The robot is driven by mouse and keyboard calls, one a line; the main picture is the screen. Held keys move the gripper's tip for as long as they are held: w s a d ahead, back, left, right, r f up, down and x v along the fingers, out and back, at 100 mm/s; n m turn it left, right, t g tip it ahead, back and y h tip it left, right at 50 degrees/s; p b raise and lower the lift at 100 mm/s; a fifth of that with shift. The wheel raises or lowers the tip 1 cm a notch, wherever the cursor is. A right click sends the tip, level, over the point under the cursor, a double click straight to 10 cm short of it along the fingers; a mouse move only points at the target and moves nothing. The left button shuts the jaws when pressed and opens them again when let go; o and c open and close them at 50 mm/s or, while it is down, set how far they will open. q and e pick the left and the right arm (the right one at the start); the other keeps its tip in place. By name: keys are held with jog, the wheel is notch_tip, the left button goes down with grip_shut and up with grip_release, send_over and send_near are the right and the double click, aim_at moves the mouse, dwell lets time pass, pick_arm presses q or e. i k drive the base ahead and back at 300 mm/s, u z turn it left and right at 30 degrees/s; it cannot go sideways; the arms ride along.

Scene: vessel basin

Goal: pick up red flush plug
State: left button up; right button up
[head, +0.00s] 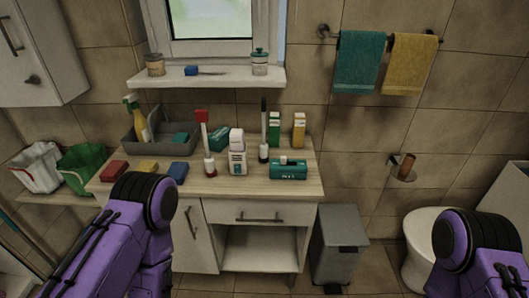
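My purple arms show at the lower left and lower right; both grippers are out of view.
Red, yellow and blue sponges (113,171) lie front left on the counter, before a grey caddy (148,143). A shelf (207,77) hangs above. A grey bin (338,243) and toilet (423,235) stand right.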

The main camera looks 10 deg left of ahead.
aim_at(201, 116)
jog(key=z, duration=0.75)
jog(key=i, duration=0.75)
jog(key=u, duration=1)
